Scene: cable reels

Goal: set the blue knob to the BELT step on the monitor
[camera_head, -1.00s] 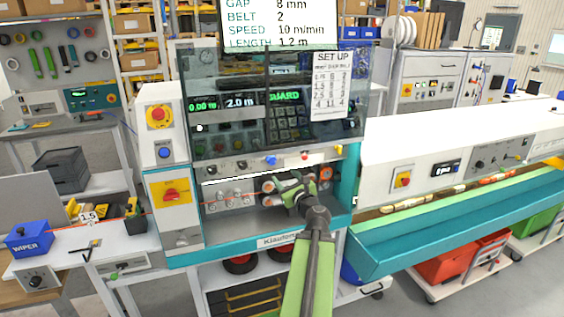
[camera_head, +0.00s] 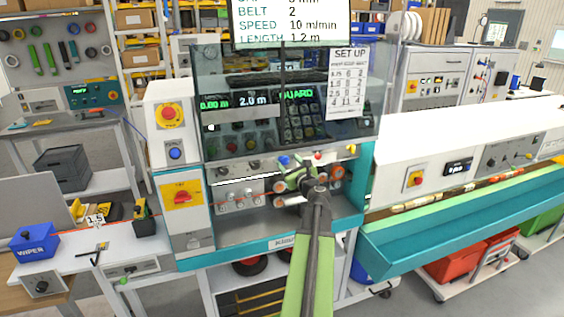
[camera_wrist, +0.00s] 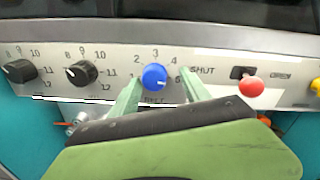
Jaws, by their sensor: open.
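The blue knob (camera_wrist: 154,77) sits on the machine's front panel, with a dial numbered 2 to 5 visible around it and a partly covered BELT label below. I cannot make out its pointer surely. My gripper (camera_wrist: 161,76) is open, with one green finger on each side of the knob; whether they touch it is unclear. In the head view the knob (camera_head: 284,160) shows just beyond my gripper (camera_head: 292,172). The monitor (camera_head: 291,24) at the top reads BELT 2, SPEED 10 m/min and LENGTH 1.2 m; its top line is partly cut off.
Two black knobs (camera_wrist: 82,72) (camera_wrist: 20,71) are left of the blue one. A small black switch (camera_wrist: 242,72) and a red knob (camera_wrist: 250,87) are to its right. A clear guard (camera_head: 285,105) stands above the panel, with a SET UP sheet (camera_head: 347,83) on it.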

